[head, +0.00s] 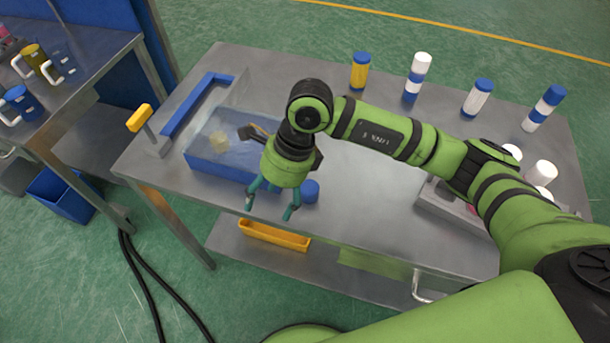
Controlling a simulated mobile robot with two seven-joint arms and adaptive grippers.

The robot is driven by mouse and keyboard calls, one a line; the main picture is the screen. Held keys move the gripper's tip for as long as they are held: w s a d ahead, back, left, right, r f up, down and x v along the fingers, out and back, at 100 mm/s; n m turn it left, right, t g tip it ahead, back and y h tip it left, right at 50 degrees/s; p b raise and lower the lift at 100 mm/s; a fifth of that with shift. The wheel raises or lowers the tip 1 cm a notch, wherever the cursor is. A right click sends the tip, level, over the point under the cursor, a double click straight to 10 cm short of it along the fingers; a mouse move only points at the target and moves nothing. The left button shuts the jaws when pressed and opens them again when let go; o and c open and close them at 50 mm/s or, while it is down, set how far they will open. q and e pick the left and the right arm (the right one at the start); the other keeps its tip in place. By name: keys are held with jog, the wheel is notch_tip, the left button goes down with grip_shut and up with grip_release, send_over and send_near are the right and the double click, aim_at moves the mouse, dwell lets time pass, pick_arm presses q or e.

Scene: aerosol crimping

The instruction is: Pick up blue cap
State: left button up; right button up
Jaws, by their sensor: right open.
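A small blue cap (311,191) stands on the metal table (345,215), just right of the blue tray. My right gripper (269,207) is open and empty, pointing down near the table's front edge. Its fingertips show to the left of the cap and a little nearer the camera. They appear apart from the cap, though their height above the table is hard to tell. My left gripper is not in view.
A blue tray (213,167) holds a yellowish block and a dark tool. A yellow-handled lever (140,118) stands at the left. Several capped cans, including a yellow one (360,75), line the back. A grey holder (437,207) with white cans is at right.

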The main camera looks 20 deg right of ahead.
aim_at(309, 187)
jog(key=w+d+h, duration=0.1)
jog(key=d, duration=0.1)
jog(key=w+d+h, duration=0.1)
jog(key=w+d, duration=0.1)
jog(key=d, duration=0.1)
jog(key=w+d+t+h, duration=0.1)
jog(key=d+h, duration=0.1)
jog(key=d, duration=0.1)
jog(key=shift+w+d+f, duration=0.1)
jog(key=shift+w+d, duration=0.1)
jog(key=shift+d+f+p, duration=0.2)
jog(key=shift+p, duration=0.15)
jog(key=shift+f+h, duration=0.3)
jog(key=shift+f, duration=0.05)
notch_tip(309, 187, down, 5)
jog(key=p, duration=0.3)
jog(key=shift+r, duration=0.15)
jog(key=shift+f, duration=0.5)
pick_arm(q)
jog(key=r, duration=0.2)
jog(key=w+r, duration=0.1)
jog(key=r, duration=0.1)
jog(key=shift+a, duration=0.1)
pick_arm(e)
jog(key=c, duration=0.8)
